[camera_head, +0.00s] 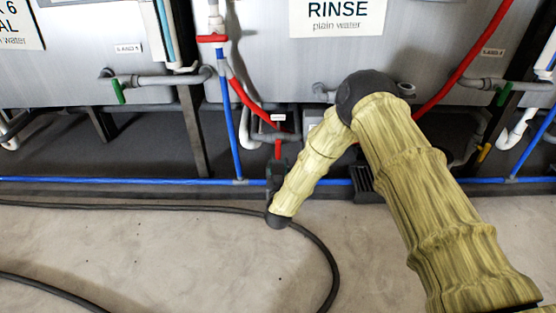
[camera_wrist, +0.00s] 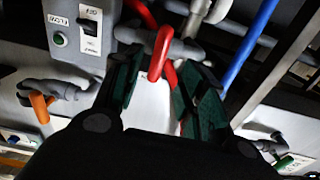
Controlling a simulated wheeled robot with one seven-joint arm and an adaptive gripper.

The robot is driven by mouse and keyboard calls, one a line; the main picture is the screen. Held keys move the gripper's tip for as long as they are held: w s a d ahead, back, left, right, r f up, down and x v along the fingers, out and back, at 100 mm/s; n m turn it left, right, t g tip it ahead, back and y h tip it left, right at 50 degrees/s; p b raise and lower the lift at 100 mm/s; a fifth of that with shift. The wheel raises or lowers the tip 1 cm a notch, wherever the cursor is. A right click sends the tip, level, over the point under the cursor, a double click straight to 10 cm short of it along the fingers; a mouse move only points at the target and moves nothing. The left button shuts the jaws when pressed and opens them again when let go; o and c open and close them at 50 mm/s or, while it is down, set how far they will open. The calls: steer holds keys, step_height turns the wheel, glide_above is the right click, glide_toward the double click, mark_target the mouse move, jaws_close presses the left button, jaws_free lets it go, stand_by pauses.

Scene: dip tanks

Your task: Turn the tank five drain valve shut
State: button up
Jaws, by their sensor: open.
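A red valve lever (camera_head: 278,150) hangs down, across a grey horizontal drain pipe (camera_head: 262,137) with a small white label above it, below the tank signed RINSE. In the wrist view the red lever (camera_wrist: 161,52) is bent and shows between my fingertips, with the grey pipe (camera_wrist: 185,48) behind it. My gripper (camera_wrist: 163,62) is open, its dark green-padded fingers on either side of the lever; whether either touches it I cannot tell. In the head view my gripper (camera_head: 277,172) is a dark shape just below the lever, partly hidden by my arm.
Valves with green handles (camera_head: 118,92) (camera_head: 503,95) sit to the left and right. Red hoses and an upright blue pipe (camera_head: 230,120) run close by. A low blue pipe (camera_head: 120,181) crosses the front. A black hose (camera_head: 325,260) lies on the otherwise open floor. A grey switch box (camera_wrist: 82,35) stands beside the lever.

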steer(key=shift+s, duration=1.15)
steer(key=s+d+f+g+p, duration=0.1)
steer(key=s+d+f+g, duration=0.3)
steer(key=s, duration=0.4)
steer(key=s+d+f+n+g+y+p, duration=0.1)
steer(key=s+d+f+g, duration=0.1)
steer(key=s+d+f, duration=0.4)
steer(key=s+d+f+g+p, duration=0.1)
steer(key=s+f+g, duration=0.25)
steer(key=s, duration=0.55)
steer(key=s+d+r+g+p, duration=0.1)
steer(key=s+d+g, duration=0.25)
steer(key=s, duration=0.65)
steer(key=s+d+r+m+g+h+p, duration=0.15)
steer(key=s+d, duration=0.25)
steer(key=s, duration=0.7)
steer(key=s+d+g+y+p, duration=0.1)
steer(key=s+d+g, duration=0.25)
steer(key=s, duration=0.65)
step_height(320, 180, up, 38)
steer(key=s+p, duration=0.1)
steer(key=p, duration=3.6)
steer(key=shift+d, duration=0.35)
